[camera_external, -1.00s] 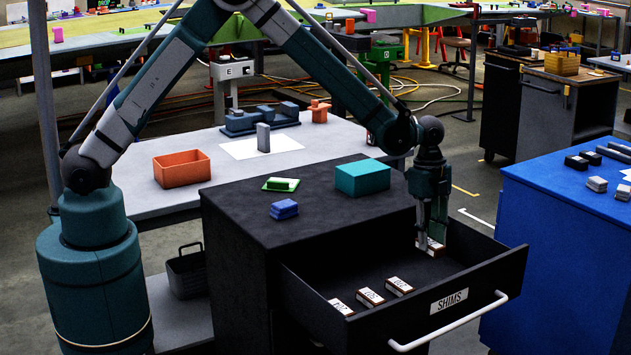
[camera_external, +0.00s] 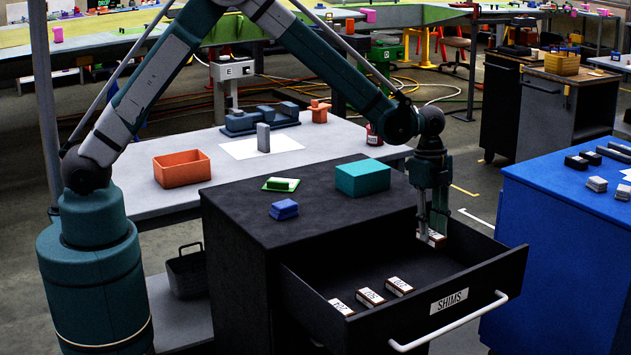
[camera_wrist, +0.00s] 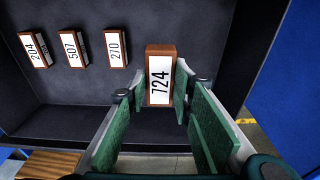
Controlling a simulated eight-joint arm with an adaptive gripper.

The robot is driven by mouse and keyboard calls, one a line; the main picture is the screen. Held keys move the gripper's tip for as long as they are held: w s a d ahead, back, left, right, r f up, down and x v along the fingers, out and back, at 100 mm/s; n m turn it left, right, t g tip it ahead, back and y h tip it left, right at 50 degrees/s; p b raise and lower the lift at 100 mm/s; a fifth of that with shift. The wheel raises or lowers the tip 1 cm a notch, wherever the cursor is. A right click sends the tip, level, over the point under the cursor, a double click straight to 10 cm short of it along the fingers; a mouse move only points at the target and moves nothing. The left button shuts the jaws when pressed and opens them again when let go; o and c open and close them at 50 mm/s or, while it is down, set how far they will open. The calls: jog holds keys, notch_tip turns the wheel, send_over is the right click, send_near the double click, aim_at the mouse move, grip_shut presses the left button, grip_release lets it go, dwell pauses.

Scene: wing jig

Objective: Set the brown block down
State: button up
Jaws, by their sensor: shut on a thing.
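My gripper (camera_external: 431,228) points down over the back right part of the open drawer (camera_external: 320,280) labelled SHIMS. It is shut on a brown block with a white label (camera_external: 436,239). In the wrist view this brown block (camera_wrist: 160,78) reads 724 and sits between the green finger pads of my gripper (camera_wrist: 152,97). The block seems slightly above the drawer floor, but the exact gap is hard to tell. Three similar brown blocks lie in a row in the drawer: 204 (camera_wrist: 33,50), 507 (camera_wrist: 72,49) and 270 (camera_wrist: 115,47).
The black cabinet top (camera_external: 250,200) carries a teal box (camera_external: 362,177), a blue block (camera_external: 284,209) and a green block on a card (camera_external: 281,184). An orange bin (camera_external: 181,169) stands on the table behind. Drawer walls surround my gripper. Floor between it and the row is clear.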

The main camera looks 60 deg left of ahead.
aim_at(431, 233)
notch_tip(431, 233, up, 15)
jog(key=w+a+n+p, duration=0.1)
jog(key=w+a+n, duration=0.15)
jog(key=a, duration=1.45)
jog(key=w+a+n+t, duration=0.1)
jog(key=w+a+n, duration=0.15)
jog(key=a, duration=1.35)
jog(key=w+a+n+p, duration=0.1)
jog(key=w+a+n, duration=0.15)
jog(key=a, duration=1.45)
jog(key=s+a+n+p, duration=0.1)
jog(key=s+a+n, duration=0.3)
jog(key=a, duration=1.1)
jog(key=s+a+n, duration=0.2)
jog(key=s+a, duration=0.5)
jog(key=a, duration=0.8)
jog(key=s+a+n+y+p, duration=0.1)
jog(key=s+a+n, duration=0.1)
jog(key=s+a, duration=0.85)
jog(key=s+a+n, duration=0.3)
jog(key=s+a, duration=0.5)
jog(key=a, duration=0.5)
jog(key=shift+m, duration=0.25)
jog(key=shift+w+d+f, duration=0.1)
jog(key=shift+f, duration=1.3)
jog(key=shift+d+f, duration=0.1)
jog(key=shift+f, duration=1.3)
jog(key=shift+f, duration=3.1)
